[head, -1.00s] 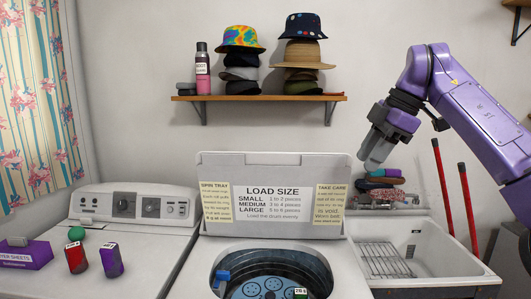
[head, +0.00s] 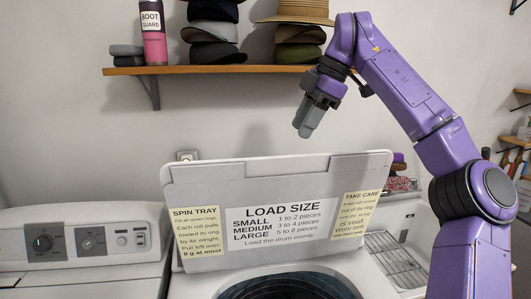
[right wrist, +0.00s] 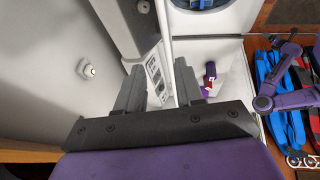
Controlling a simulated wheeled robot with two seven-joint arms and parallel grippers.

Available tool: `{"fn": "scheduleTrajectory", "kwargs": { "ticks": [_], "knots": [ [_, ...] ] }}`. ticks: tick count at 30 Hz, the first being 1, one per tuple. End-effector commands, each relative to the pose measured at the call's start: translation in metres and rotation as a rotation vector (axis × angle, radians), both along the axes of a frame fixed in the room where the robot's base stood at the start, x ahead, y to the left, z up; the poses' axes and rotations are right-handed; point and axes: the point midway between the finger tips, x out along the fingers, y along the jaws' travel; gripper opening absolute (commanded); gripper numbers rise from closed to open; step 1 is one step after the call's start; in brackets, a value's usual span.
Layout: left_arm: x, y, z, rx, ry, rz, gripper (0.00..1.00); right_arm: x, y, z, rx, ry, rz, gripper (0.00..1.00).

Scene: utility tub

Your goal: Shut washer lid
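The washer lid (head: 280,170) stands open and upright behind the drum opening (head: 285,287), its labelled inner face towards me. My right gripper (head: 306,130) hangs fingers-down above the lid's top edge, right of its middle. A small gap shows between the fingertips and the lid in the head view. In the right wrist view the gripper (right wrist: 160,72) has its two fingers apart, with nothing held. I cannot tell how far behind or in front of the lid the fingers are.
A wooden shelf (head: 220,69) with hats and a pink bottle (head: 153,35) is on the wall above the lid. A second machine's control panel (head: 85,240) is at left, and a sink (head: 400,262) at right.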

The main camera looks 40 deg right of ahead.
Motion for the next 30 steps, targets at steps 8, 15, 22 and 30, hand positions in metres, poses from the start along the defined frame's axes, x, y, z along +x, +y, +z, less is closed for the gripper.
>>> {"fn": "scheduleTrajectory", "kwargs": {
  "ticks": [8,15,22,30],
  "knots": [
    [-0.001,0.0,-0.003,0.0,0.002,0.0,0.92,0.016,0.011,-0.043,0.0,0.004,0.003,0.37],
    [0.0,0.0,0.001,0.0,0.001,0.0,0.92,0.032,0.023,-0.085,0.001,0.005,0.002,0.37],
    [0.0,0.0,0.002,0.0,0.001,0.0,0.92,0.037,0.026,-0.097,0.0,0.0,-0.001,0.37],
    [-0.001,0.0,0.002,0.0,0.001,0.0,0.92,0.037,0.026,-0.097,0.001,0.001,-0.001,0.01]
  ]
}}
